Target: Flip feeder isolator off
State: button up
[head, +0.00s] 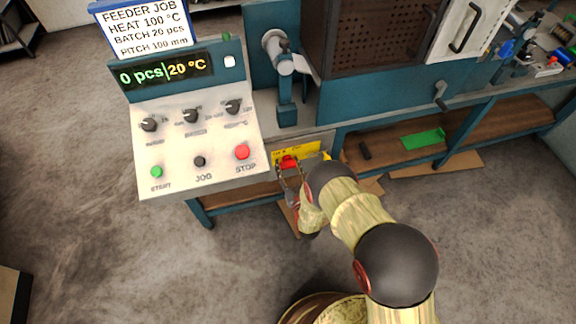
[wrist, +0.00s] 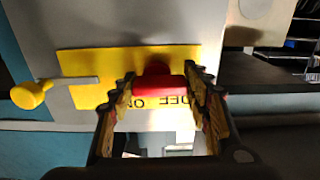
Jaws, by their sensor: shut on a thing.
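The feeder isolator's red handle (head: 288,161) sits on a yellow plate (head: 309,149) on the panel right of the control console. In the wrist view the red handle (wrist: 156,84) lies between my fingertips, against the yellow plate (wrist: 85,66) with partly hidden dark lettering. My gripper (head: 289,171) reaches the handle from the front; in the wrist view my gripper (wrist: 158,88) is shut on it, one finger on each side.
A yellow knob on a grey lever (wrist: 32,95) sticks out left of the plate in the wrist view. The console (head: 195,130) with knobs and buttons stands left of my gripper. A bench shelf (head: 385,150) holds a green piece (head: 423,139). Open floor lies in front.

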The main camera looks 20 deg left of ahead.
jog(key=o, duration=1.1)
jog(key=shift+c, duration=0.2)
jog(key=shift+o, duration=0.5)
jog(key=shift+s, duration=0.1)
jog(key=v, duration=1.1)
jog(key=shift+s+d, duration=0.2)
jog(key=shift+s, duration=0.15)
jog(key=shift+f, duration=0.1)
